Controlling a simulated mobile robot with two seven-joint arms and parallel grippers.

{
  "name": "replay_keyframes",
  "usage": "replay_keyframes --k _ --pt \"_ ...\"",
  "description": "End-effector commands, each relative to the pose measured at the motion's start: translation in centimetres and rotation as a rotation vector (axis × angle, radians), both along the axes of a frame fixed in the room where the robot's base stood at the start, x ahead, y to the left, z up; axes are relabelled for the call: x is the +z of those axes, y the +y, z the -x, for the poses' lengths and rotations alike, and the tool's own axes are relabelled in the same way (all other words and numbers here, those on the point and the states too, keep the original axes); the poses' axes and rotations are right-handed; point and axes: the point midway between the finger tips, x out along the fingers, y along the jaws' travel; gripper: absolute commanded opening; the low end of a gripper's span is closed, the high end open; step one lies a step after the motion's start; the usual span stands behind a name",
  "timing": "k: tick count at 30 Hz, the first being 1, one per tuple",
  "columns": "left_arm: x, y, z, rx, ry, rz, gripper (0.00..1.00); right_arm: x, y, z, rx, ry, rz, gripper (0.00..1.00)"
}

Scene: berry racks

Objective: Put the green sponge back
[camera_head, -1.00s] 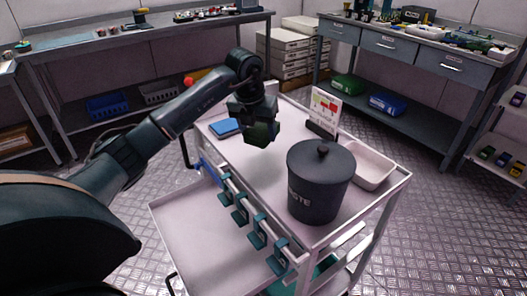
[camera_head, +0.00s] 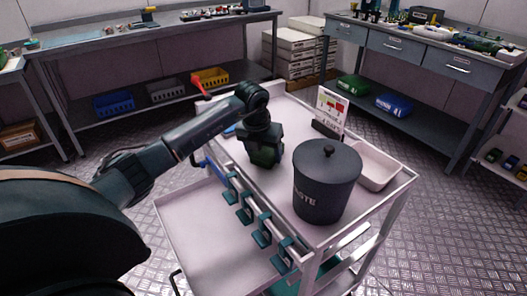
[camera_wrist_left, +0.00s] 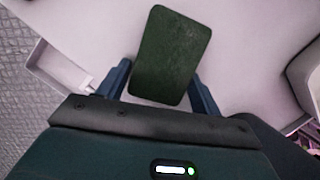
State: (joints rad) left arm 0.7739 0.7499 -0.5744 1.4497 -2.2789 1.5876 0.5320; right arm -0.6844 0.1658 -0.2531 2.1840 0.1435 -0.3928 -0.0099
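The green sponge (camera_wrist_left: 172,52) sits between the two fingers of my left gripper (camera_wrist_left: 160,92) in the left wrist view, its far end reaching beyond the fingertips. In the head view the left gripper (camera_head: 263,153) points down over the white cart top (camera_head: 250,193), left of the black waste bin. The sponge (camera_head: 265,158) shows as a dark green block at its tip. It is low over the cart top; I cannot tell whether it touches. My right gripper is not in view.
The lidded black waste bin (camera_head: 325,185) stands right of my left gripper. Behind it are a card stand (camera_head: 329,108) and a pale tray (camera_head: 377,166). A blue item (camera_head: 230,131) is mostly hidden behind my arm. Teal clips (camera_head: 245,212) line the cart's near rail.

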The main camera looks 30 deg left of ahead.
Motion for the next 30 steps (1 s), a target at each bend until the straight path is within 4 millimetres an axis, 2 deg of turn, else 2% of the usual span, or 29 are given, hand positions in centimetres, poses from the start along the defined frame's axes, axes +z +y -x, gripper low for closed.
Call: replay_keyframes --k 1,6,16,20,30 --pt "0.0 0.0 0.0 0.0 0.0 0.0 0.69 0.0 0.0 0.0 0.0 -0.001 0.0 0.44" --pt "0.1 0.0 0.0 0.0 0.0 0.0 0.83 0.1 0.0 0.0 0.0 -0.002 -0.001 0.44" --pt "0.7 0.0 0.0 0.0 -0.003 -0.001 0.83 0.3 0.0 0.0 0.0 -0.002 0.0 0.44" --pt "2.7 0.0 0.4 0.0 -0.006 -0.001 0.83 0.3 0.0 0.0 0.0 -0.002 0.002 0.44" --pt "9.5 0.0 2.3 0.0 -0.005 -0.002 0.83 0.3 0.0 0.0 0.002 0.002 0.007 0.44"
